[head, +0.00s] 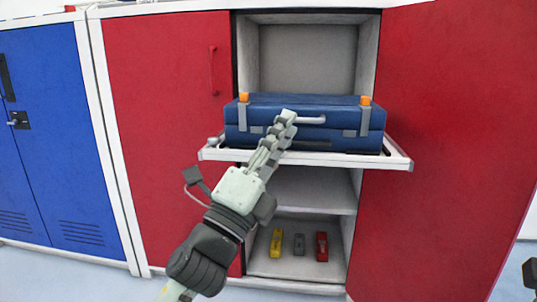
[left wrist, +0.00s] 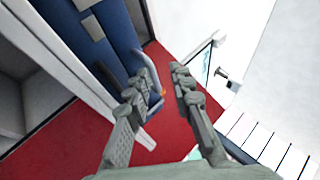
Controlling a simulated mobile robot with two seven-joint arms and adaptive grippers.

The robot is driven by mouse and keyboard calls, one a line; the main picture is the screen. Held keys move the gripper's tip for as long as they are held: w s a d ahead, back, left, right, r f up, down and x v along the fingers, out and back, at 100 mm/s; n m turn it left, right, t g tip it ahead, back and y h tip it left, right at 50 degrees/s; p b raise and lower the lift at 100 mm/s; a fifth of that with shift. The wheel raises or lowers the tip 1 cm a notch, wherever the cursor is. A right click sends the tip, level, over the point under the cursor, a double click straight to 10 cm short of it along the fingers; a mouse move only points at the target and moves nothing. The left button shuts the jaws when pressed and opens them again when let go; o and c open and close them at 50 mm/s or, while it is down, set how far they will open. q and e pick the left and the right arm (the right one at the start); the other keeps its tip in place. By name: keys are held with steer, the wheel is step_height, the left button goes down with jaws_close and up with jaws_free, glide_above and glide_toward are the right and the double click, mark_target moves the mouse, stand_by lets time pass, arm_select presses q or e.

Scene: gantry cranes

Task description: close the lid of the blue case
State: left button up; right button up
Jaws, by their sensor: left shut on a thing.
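The blue case (head: 345,120) lies on a white pull-out shelf in front of the cabinet opening. Its lid (head: 320,101) lies down on the lower half, with no clear gap showing. Two orange-topped latches stand up at its front left (head: 244,98) and front right (head: 365,100). My left gripper (head: 287,118) is at the case's front, its fingers at the grey handle (head: 312,120). In the left wrist view, the handle (left wrist: 149,75) reaches in between the fingers (left wrist: 157,85), which are slightly apart. The fingers hide part of the case front. My right gripper is not in view.
The white pull-out shelf (head: 400,161) sticks out below the case. A red door (head: 450,130) stands open at right; another red door (head: 170,120) is at left. Yellow, grey and red items stand on the bottom shelf (head: 300,268). Blue lockers (head: 45,130) are far left.

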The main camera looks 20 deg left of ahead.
arm_select(q)
steer(key=v, duration=0.5)
steer(key=shift+s+a, duration=0.15)
steer(key=shift+s, duration=0.15)
